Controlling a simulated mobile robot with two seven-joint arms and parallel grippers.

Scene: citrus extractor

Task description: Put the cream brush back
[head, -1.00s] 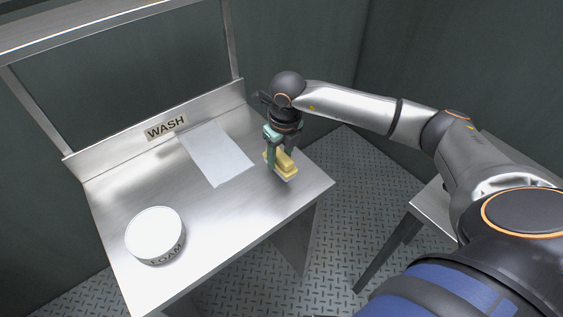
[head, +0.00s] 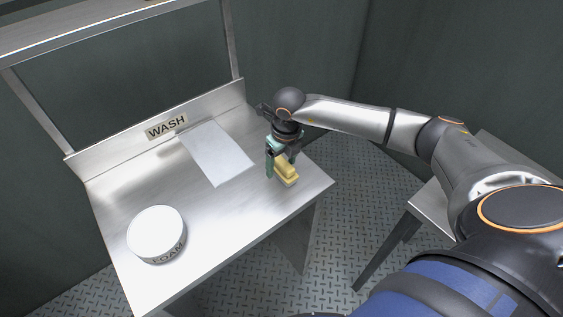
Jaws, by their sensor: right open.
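The cream brush (head: 286,172) is a small block with a yellowish grip on top and paler bristles below. It is at the right end of the steel wash table (head: 225,225), near the table's right edge. My right gripper (head: 281,163) is open, pointing down around or just beside the brush, and its fingers partly hide it. I cannot tell whether the fingers touch it. My left gripper is not in view.
A round white tub marked FOAM (head: 157,234) stands at the table's front left. A pale flat sheet (head: 216,153) lies at the back middle. A WASH label (head: 166,126) is on the backsplash. A second metal table (head: 432,208) stands at the right.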

